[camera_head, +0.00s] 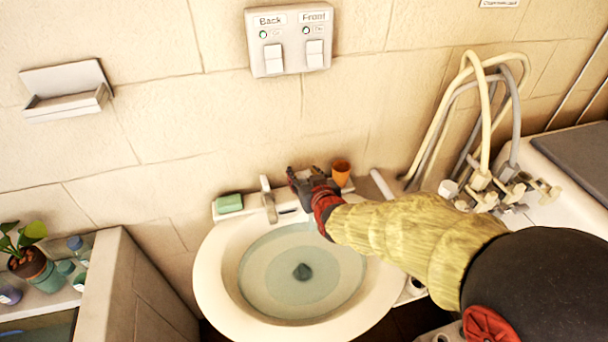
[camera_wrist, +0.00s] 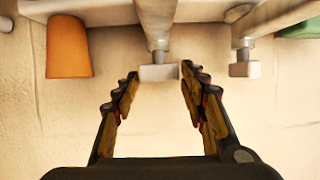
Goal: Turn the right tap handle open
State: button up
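The white washbasin (camera_head: 212,275) has water in its bowl and two taps at its back edge. The left tap (camera_head: 268,200) shows in the head view. The right tap is hidden there by my gripper (camera_head: 302,182). In the wrist view, which looks inverted, the right tap handle (camera_wrist: 159,73) is a pale block on a grey stem, between the tips of my gripper (camera_wrist: 160,78). The fingers are open, one on each side of the handle; I cannot tell whether either touches it. The left tap handle (camera_wrist: 244,69) is outside the fingers, to the right.
An orange cup (camera_head: 341,172) stands close to my gripper at the basin's back right; it also shows in the wrist view (camera_wrist: 68,48). Green soap (camera_head: 229,203) lies at the back left. A switch box (camera_head: 289,50) is on the wall above. Hoses (camera_head: 485,120) hang at the right.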

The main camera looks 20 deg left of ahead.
jog(key=shift+o, duration=1.3)
jog(key=v, duration=1.2)
jog(key=shift+w, duration=0.1)
